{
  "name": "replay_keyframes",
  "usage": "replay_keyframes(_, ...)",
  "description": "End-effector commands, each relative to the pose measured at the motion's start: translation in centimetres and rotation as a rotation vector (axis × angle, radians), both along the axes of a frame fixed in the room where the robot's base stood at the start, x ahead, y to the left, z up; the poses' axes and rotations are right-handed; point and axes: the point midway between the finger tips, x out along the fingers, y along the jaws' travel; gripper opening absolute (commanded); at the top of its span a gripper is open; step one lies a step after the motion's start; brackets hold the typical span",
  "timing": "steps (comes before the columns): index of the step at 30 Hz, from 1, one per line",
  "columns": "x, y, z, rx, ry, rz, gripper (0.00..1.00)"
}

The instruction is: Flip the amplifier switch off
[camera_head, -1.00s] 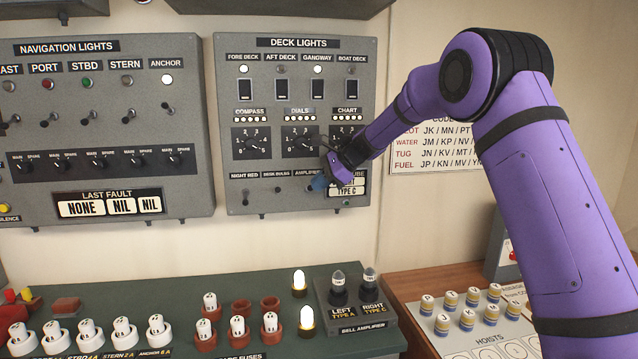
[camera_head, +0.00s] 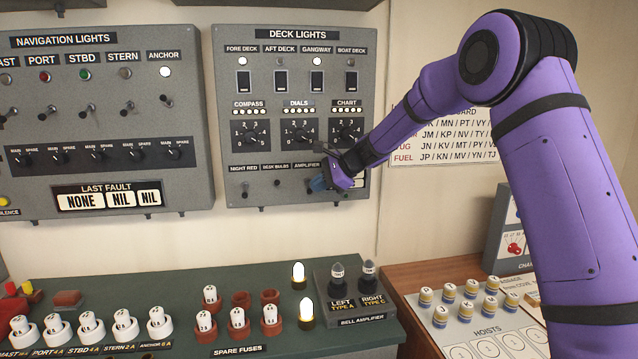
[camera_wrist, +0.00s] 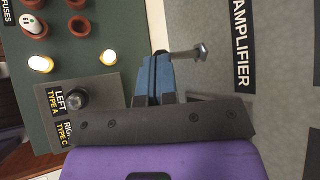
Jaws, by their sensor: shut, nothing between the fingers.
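The amplifier switch (camera_wrist: 188,54) shows in the wrist view as a small metal lever with a wider end at right, beside the black AMPLIFIER label (camera_wrist: 241,45). In the head view the label (camera_head: 306,165) sits low on the deck lights panel, and my gripper hides most of the switch below it. My gripper (camera_head: 317,184) is at the panel's lower right. In the wrist view its blue fingers (camera_wrist: 158,62) are shut together with nothing between them. Their tips are right by the lever's left end; I cannot tell whether they touch it.
The night red (camera_head: 245,190) and desk bulbs (camera_head: 277,184) switches are left of my gripper. Below, the bell amplifier box (camera_head: 362,320) with two dark-capped posts stands on the green console. Open air lies between panel and console.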

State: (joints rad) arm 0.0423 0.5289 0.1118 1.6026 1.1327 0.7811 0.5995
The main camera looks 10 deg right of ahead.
Motion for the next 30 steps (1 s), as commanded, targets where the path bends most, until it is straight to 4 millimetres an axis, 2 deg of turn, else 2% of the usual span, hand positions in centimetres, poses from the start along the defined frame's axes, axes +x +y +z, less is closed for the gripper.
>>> replay_keyframes(16, 0.0, 0.0, 1.6, 0.0, 0.0, 0.0, 0.0)
replay_keyframes(30, -0.1, -0.3, 1.9, 0.0, 0.0, 0.0, 0.0)
